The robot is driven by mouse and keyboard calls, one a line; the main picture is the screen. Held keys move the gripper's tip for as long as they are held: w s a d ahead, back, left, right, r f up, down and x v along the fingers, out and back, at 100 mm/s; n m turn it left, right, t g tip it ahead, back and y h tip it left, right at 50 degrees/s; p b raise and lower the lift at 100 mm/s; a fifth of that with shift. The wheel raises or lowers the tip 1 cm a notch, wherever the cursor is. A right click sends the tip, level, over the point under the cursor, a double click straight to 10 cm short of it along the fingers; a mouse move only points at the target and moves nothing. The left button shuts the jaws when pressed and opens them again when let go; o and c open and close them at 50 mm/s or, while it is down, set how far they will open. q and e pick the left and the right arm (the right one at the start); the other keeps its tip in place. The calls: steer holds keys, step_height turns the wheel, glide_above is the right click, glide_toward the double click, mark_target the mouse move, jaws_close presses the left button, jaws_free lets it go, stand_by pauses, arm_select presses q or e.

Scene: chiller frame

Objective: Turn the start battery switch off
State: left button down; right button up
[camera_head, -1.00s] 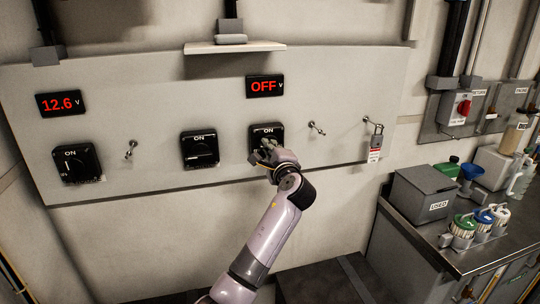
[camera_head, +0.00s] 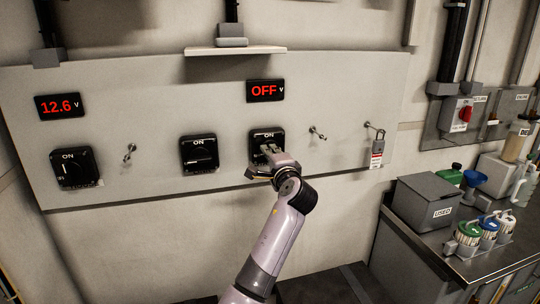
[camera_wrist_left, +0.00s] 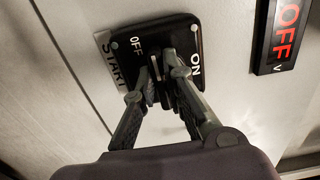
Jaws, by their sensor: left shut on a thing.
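The start battery switch (camera_head: 256,134) is a black square plate on the grey panel, under a red display (camera_head: 265,90) that reads OFF. My left gripper (camera_head: 270,152) is at this switch and hides its lower part in the head view. In the left wrist view, the switch plate (camera_wrist_left: 118,58) carries the labels START, OFF and ON. There the two fingers of my left gripper (camera_wrist_left: 163,80) are closed on the dark switch knob (camera_wrist_left: 155,58). The knob lies between them, largely hidden, its visible end towards the OFF side. My right gripper is not in view.
Two similar black switches (camera_head: 200,153) and (camera_head: 75,168) are further left on the panel (camera_head: 225,120). A display (camera_head: 60,105) reads 12.6 V. Small hooks and a hanging padlock (camera_head: 377,150) are to the right. A bench with a grey USED box (camera_head: 425,200) stands at right.

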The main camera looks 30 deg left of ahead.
arm_select(q)
steer(key=shift+f, duration=0.15)
steer(key=c, duration=1.7)
jaws_free()
steer(key=shift+o, duration=0.2)
steer(key=v, duration=1.2)
